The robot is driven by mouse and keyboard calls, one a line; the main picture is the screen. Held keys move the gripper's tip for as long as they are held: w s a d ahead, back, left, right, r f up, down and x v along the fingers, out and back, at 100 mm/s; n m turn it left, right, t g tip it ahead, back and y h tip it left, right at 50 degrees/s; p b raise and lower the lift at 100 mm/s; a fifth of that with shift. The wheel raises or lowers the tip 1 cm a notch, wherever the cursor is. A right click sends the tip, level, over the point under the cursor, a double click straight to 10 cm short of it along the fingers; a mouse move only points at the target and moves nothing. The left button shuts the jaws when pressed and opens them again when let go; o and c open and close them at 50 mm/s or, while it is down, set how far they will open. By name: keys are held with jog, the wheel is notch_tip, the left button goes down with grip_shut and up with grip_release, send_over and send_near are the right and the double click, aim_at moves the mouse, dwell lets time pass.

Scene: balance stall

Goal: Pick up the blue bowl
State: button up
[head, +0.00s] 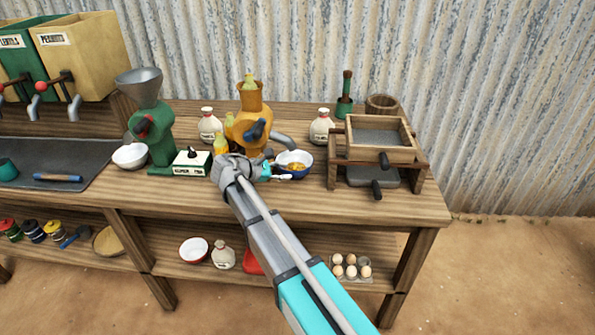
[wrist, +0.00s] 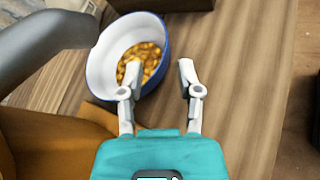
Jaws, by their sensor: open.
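The blue bowl (head: 305,159) is white inside and blue outside, and it stands upright on the wooden table below the orange grinder's grey spout. It holds yellow-orange food pieces. In the wrist view the bowl (wrist: 100,76) is at upper left, partly overlapped by the spout's edge. My gripper (wrist: 158,75) is open and empty between its fingers. The left finger overlaps the bowl's near right part in the wrist view, and the right finger is over bare wood outside it. I cannot tell whether the finger touches the bowl. In the head view my gripper (head: 285,172) is beside the bowl's near left side.
The orange grinder (head: 247,125) and its grey spout (wrist: 45,40) stand close to the bowl on the left. A wooden sifter (head: 365,155) stands to the right. A white-lidded bottle (head: 321,128) stands behind. Bare tabletop (head: 330,205) lies in front.

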aim_at(299, 171)
jog(key=shift+w+d, duration=0.1)
jog(key=shift+d, duration=0.05)
jog(key=shift+b+x, duration=0.9)
jog(key=shift+x, duration=1.75)
grip_shut()
